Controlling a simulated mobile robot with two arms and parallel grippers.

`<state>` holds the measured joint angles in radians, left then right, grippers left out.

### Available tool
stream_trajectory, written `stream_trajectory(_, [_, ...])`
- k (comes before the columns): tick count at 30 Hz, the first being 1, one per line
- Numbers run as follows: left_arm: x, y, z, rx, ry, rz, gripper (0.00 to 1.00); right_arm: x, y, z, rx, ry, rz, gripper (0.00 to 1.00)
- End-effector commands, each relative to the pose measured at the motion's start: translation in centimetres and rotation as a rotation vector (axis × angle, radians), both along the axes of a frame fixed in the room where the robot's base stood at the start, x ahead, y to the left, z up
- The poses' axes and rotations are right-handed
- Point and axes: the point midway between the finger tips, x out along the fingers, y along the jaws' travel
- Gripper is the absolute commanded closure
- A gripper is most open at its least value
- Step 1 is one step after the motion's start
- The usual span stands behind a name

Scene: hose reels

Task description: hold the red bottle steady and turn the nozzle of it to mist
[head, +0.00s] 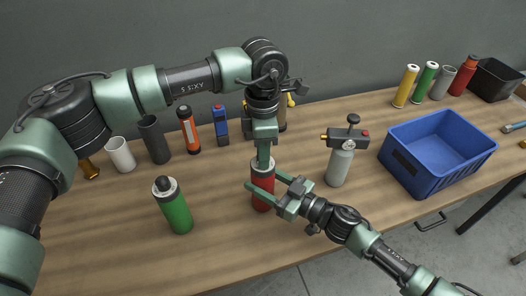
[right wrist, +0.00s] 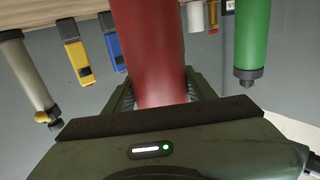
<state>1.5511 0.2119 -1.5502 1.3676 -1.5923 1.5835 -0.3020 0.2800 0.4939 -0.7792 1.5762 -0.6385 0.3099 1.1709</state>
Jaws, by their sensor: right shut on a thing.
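The red bottle (head: 262,199) stands upright on the wooden table near the middle of the head view. My right gripper (head: 263,180) is shut on its body, one finger on each side. The right wrist view also shows the red bottle (right wrist: 150,50) between the fingers of my right gripper (right wrist: 160,95). My left gripper (head: 263,158) points straight down at the top of the red bottle from above. Its fingers are seen edge-on and cover the nozzle, so I cannot see the nozzle's setting or whether the fingers grip it.
A green bottle (head: 177,212) stands left of the red one and a grey sprayer (head: 340,163) right of it. A blue crate (head: 437,177) sits further right. An orange bottle (head: 189,133) and a blue device (head: 221,128) stand behind. The front table strip is clear.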

Motion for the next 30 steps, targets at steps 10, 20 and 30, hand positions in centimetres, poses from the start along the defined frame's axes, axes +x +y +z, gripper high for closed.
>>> stream_trajectory(10, [0.05, 0.01, 0.04, 0.0, -0.001, 0.027, 1.0, -0.02, 0.02, 0.02, -0.001, -0.001, 0.001, 0.99])
stream_trajectory(20, [0.07, -0.02, 0.07, -0.001, -0.002, 0.217, 1.0, -0.04, 0.03, 0.01, -0.001, -0.001, 0.001, 0.99])
stream_trajectory(30, [0.09, -0.02, 0.05, -0.001, -0.001, 0.536, 1.0, -0.07, 0.05, 0.01, -0.001, -0.001, 0.002, 0.99])
